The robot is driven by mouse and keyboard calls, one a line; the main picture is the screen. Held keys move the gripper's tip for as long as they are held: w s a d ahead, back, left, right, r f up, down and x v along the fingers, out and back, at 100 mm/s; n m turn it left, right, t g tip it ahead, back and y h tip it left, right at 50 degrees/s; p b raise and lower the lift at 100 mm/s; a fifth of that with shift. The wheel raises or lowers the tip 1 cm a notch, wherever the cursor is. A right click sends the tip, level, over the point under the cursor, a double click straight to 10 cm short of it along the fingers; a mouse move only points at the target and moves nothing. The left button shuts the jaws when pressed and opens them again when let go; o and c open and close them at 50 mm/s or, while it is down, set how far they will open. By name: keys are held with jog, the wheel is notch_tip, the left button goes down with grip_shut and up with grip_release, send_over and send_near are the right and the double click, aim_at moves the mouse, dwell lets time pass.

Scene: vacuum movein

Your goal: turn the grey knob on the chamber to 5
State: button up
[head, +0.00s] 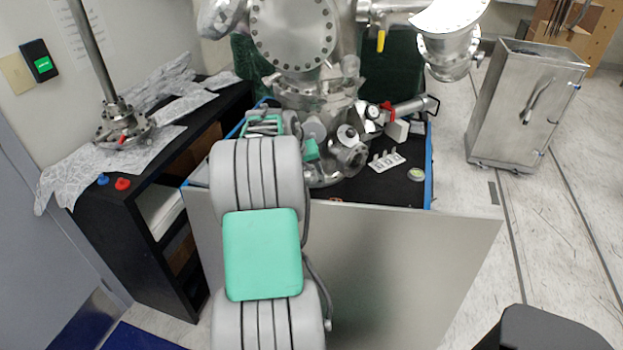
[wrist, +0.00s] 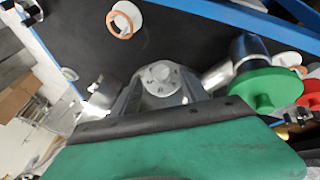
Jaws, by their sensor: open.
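A grey knob (wrist: 161,75) with marks around its face is near the middle of the wrist view. The marks are too small to read. The metal chamber (head: 292,35) stands at the back centre in the head view. My gripper (head: 266,124) is at the chamber's lower left, partly hidden behind my own arm. Its jaws are open, and I see nothing held. In the wrist view, a large green surface with a black edge fills the bottom and lies just below the knob. I cannot tell whether anything touches the knob.
A green round handle (wrist: 265,88) and a red one (wrist: 310,93) are right of the knob in the wrist view. A steel cabinet (head: 525,100) stands right; a black shelf (head: 125,215) stands left. Floor is free between table and cabinet.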

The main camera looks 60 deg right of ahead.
aim_at(312, 180)
jog(key=x, duration=0.5)
jog(key=shift+w, duration=0.1)
jog(key=shift+r, duration=0.1)
jog(key=shift+c, duration=0.3)
grip_shut()
